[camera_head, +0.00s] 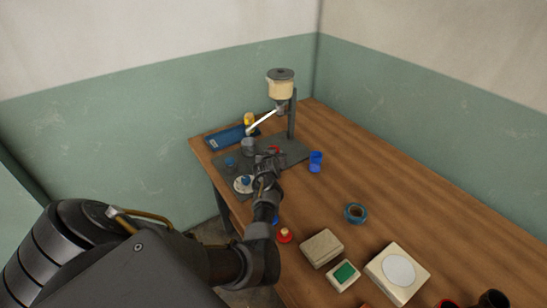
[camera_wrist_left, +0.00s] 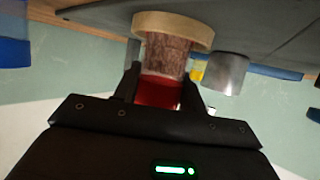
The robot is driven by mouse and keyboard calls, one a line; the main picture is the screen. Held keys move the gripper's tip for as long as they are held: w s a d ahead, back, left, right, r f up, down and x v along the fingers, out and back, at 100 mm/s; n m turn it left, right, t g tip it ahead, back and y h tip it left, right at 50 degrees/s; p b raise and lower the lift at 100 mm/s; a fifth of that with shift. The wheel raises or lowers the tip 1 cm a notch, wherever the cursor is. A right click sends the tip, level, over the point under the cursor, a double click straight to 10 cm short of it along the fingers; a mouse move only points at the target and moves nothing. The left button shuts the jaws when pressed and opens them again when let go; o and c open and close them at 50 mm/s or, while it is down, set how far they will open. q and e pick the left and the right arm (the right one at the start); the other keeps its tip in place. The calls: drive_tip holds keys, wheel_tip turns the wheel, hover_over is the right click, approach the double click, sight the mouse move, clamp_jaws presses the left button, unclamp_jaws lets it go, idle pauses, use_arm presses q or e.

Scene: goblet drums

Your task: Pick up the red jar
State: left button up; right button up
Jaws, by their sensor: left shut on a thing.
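The red jar (camera_wrist_left: 158,93) is between the two fingers of my left gripper (camera_wrist_left: 160,90) in the left wrist view. It has a red part at the fingers, a brownish, textured middle and a pale round end at the dark work surface. My left gripper is shut on the red part. In the head view my left gripper (camera_head: 268,162) is over the grey stand base, and only a little red of the jar (camera_head: 274,150) shows behind it. I cannot tell whether the jar touches the surface. My right gripper is not in view.
A stand with a cream hopper (camera_head: 280,88) rises just behind the gripper. A grey cup (camera_head: 248,147), blue tray (camera_head: 226,139) and white disc (camera_head: 243,184) are close by on the left. A blue cup (camera_head: 316,158) is at right. The table's right side (camera_head: 400,200) has free room.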

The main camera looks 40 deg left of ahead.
use_arm(q)
drive_tip(key=shift+r, duration=0.55)
drive_tip(key=s+d+r+b, duration=0.1)
drive_tip(key=s+r, duration=1)
drive_tip(key=s, duration=0.2)
drive_tip(key=shift+s+d+r, duration=0.3)
drive_tip(key=shift+s+r, duration=0.1)
